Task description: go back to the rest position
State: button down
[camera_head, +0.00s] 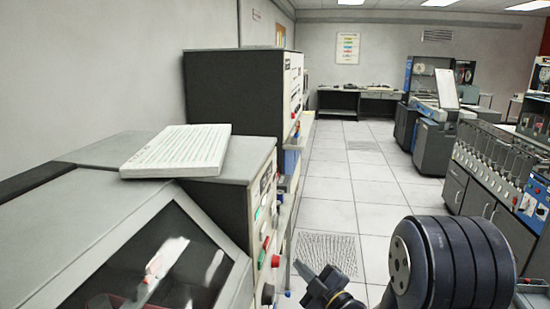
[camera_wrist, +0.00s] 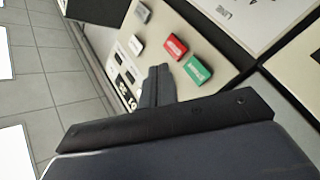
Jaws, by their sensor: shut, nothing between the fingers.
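My gripper (camera_head: 305,272) shows low in the head view, in front of the grey machine's side panel, with the dark round joint of my arm to its right. In the wrist view my gripper (camera_wrist: 158,72) has its dark fingers together with nothing between them. Beyond the fingertips is a cream control panel (camera_wrist: 205,35) with a red button (camera_wrist: 175,47), a green button (camera_wrist: 198,69) and a light grey button (camera_wrist: 142,13). The fingers overlap the panel in this view; I cannot tell whether they touch it.
Machines with a blue panel (camera_head: 533,200) line the right. The tiled aisle (camera_head: 345,185) between is clear.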

jog(key=shift+s+d, duration=0.15)
jog(key=shift+d, duration=0.55)
jog(key=shift+s+d, duration=0.15)
jog(key=shift+d, duration=0.5)
jog(key=shift+a, duration=0.15)
jog(key=a+b, duration=0.1)
jog(key=a, duration=0.2)
jog(key=w+a+b, duration=0.1)
jog(key=a, duration=0.1)
jog(key=shift+w+a+f+b, duration=0.1)
jog(key=shift+a+f+b, duration=0.05)
jog(key=shift+f+b, duration=0.15)
jog(key=shift+a+r+b, duration=0.1)
jog(key=shift+a+b, duration=0.05)
jog(key=shift+b, duration=0.6)
